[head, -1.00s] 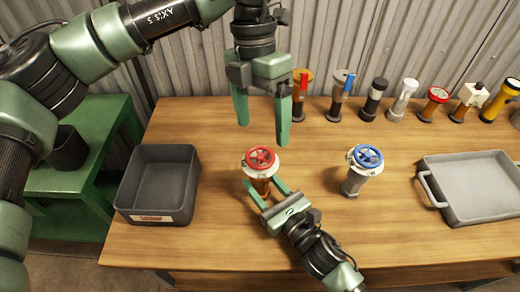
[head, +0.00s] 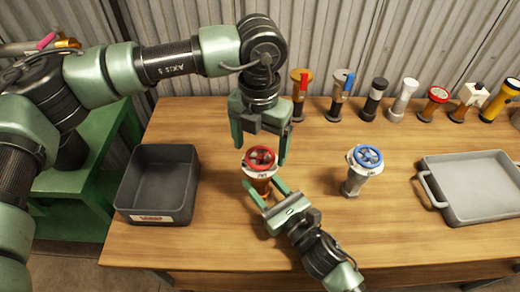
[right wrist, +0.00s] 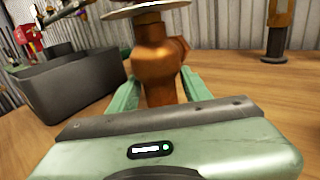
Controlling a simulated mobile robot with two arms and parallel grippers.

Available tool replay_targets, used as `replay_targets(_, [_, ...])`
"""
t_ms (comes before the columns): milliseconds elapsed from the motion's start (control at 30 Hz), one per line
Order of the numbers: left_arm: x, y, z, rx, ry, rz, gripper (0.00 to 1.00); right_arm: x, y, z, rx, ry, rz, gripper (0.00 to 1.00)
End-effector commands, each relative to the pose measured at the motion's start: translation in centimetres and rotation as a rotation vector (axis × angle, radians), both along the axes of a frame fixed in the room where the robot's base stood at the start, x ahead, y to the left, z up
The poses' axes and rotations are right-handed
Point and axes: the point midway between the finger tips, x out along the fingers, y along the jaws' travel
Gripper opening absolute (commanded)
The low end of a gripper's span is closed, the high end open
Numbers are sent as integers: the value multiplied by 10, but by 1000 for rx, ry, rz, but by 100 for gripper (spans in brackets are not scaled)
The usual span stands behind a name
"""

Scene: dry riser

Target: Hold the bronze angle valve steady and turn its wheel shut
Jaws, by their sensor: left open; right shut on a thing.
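The bronze angle valve (head: 262,184) stands upright on the table with a red wheel (head: 261,158) on top. Its bronze body also fills the middle of the right wrist view (right wrist: 157,62). My right gripper (head: 265,191) is shut on the valve's body, one finger on each side, below the wheel. My left gripper (head: 259,150) is open and empty, pointing down just behind and above the red wheel. Its fingers are apart, and it does not appear to touch the wheel. A second, silver-grey valve with a blue wheel (head: 367,157) stands to the right.
A dark grey bin (head: 190,190) stands left of the valve. A grey metal tray (head: 440,205) lies at the right. Several valves and torches, including a yellow torch (head: 500,98), line the back edge before a corrugated wall. The wooden table (head: 400,240) is clear in front.

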Motion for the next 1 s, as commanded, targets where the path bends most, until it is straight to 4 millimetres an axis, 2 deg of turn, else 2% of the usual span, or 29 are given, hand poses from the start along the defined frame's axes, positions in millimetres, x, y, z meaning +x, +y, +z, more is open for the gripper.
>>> replay_targets(200, [0, 0, -17, 0, 0, -1, 83, 0, 0, 0, 0, 0, 0, 0])
replay_targets(467, [0, 0, -18, 0, 0, -1, 83, 0, 0, 0, 0, 0, 0, 0])
replay_targets(567, [0, 0, -18, 0, 0, -1, 61, 0, 0, 0, 0, 0, 0, 0])
replay_targets(700, [0, 0, -18, 0, 0, -1, 22, 0, 0, 0, 0, 0, 0, 0])
replay_targets(1000, [0, 0, -17, 1, -1, -33, 21, 0, 0, 0, 0, 0, 0, 0])
